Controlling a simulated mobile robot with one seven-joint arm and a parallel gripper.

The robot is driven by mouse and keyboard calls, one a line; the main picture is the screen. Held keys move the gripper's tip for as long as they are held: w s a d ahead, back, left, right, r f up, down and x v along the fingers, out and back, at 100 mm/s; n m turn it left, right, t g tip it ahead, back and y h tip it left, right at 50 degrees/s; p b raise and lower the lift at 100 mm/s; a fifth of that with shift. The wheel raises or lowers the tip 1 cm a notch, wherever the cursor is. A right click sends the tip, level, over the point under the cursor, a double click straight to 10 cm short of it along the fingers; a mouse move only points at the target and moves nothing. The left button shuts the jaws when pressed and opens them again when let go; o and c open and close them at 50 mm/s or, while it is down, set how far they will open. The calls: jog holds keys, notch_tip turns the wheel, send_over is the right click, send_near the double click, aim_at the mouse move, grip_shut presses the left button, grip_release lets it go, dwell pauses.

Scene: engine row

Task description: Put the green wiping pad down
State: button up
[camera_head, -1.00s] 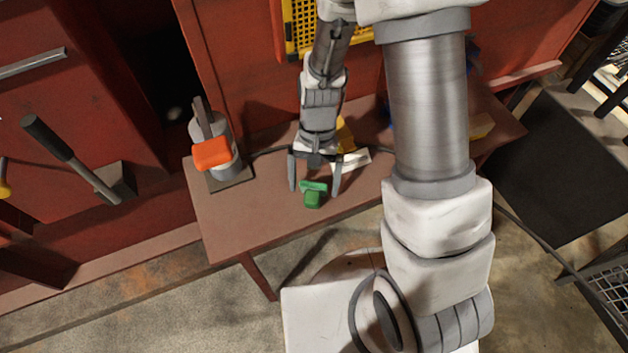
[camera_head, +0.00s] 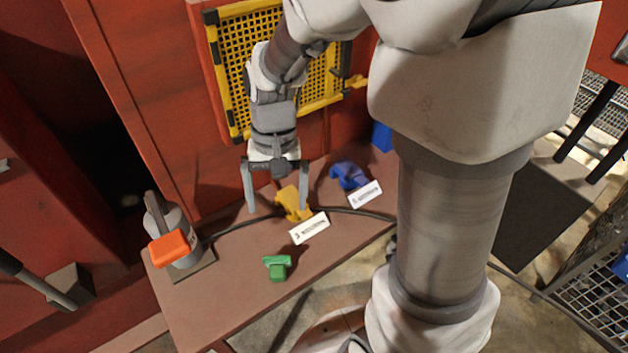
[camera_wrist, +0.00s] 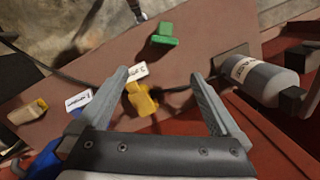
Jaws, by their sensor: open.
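The green wiping pad (camera_head: 277,267) lies on the brown bench top (camera_head: 230,295), near its front edge. It also shows in the wrist view (camera_wrist: 164,38), beyond my fingertips and touching neither of them. My gripper (camera_head: 278,208) is open and empty, with its fingers apart, up and back from the green pad. In the wrist view the gap between my fingers (camera_wrist: 160,75) frames a yellow object (camera_wrist: 141,100) and a white label, which appear below it on the bench.
A blue object (camera_head: 347,175) with a white label (camera_head: 365,194) lies right of the yellow one (camera_head: 294,204). A grey canister with an orange top (camera_head: 170,248) stands at the left end. A dark cable (camera_head: 235,227) crosses the bench. A yellow mesh panel (camera_head: 225,55) is behind.

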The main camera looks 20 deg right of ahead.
jog(key=s+d+r+n+t, duration=0.1)
jog(key=s+d+r+t, duration=0.2)
jog(key=r, duration=0.4)
jog(key=s+d+r+n+t, duration=0.1)
jog(key=s+d+r+t, duration=0.2)
jog(key=s+r, duration=0.3)
jog(key=shift+s+d+r+n+t+h, duration=0.2)
jog(key=shift+r+n+t+h, duration=0.25)
jog(key=shift+r, duration=0.35)
jog(key=shift+c, duration=0.2)
